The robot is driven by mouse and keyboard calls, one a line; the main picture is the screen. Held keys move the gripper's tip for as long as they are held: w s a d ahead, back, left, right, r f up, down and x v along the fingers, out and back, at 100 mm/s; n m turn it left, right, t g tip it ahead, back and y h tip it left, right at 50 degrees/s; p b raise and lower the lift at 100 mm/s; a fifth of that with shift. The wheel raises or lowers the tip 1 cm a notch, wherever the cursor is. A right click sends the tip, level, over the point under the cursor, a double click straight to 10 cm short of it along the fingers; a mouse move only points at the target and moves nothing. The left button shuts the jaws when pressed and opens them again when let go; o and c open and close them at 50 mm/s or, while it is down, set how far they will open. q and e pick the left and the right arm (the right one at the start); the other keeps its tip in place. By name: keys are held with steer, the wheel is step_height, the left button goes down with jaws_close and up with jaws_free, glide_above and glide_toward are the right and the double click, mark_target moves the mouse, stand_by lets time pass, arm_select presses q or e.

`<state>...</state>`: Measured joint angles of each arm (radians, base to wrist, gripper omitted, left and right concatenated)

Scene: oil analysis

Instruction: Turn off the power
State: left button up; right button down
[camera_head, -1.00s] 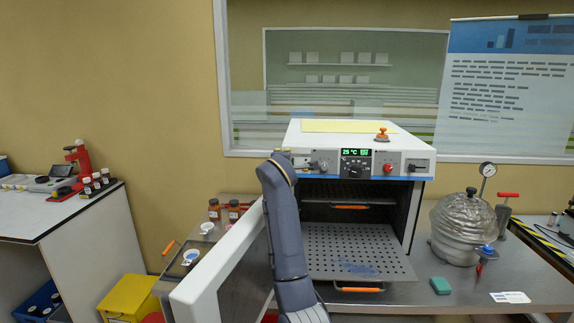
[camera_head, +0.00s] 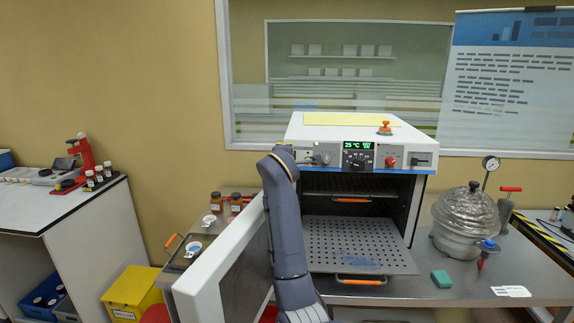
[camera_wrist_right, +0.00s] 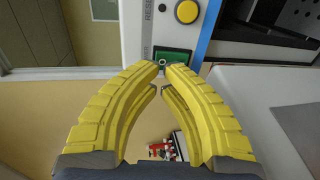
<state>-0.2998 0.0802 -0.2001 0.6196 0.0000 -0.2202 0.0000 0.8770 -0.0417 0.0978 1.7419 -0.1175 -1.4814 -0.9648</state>
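The oven (camera_head: 345,130) has a white front panel with a green display reading 25 °C, a red knob and switches. In the right wrist view, the panel's end shows a green switch plate (camera_wrist_right: 174,57) with a small metal lever, close to a yellow button (camera_wrist_right: 187,12) and RESET lettering. My right gripper (camera_wrist_right: 165,67) has its yellow fingertips almost together, in front of the lower edge of the green plate. Whether they touch the lever is unclear. In the head view, my dark arm reaches the panel's left end and hides the gripper and that switch. My left gripper is not in view.
The oven door (camera_head: 222,270) stands open to the left. A perforated shelf (camera_head: 350,240) juts out of the chamber. A metal vessel (camera_head: 466,222) with a gauge and a green block (camera_head: 441,279) are on the right. Brown bottles (camera_head: 216,203) stand on the left.

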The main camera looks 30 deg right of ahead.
steer(key=f+v, duration=0.2)
steer(key=v, duration=0.9)
steer(key=shift+s+a+r, duration=0.15)
steer(key=shift+s+r, duration=0.05)
steer(key=shift+r, duration=0.2)
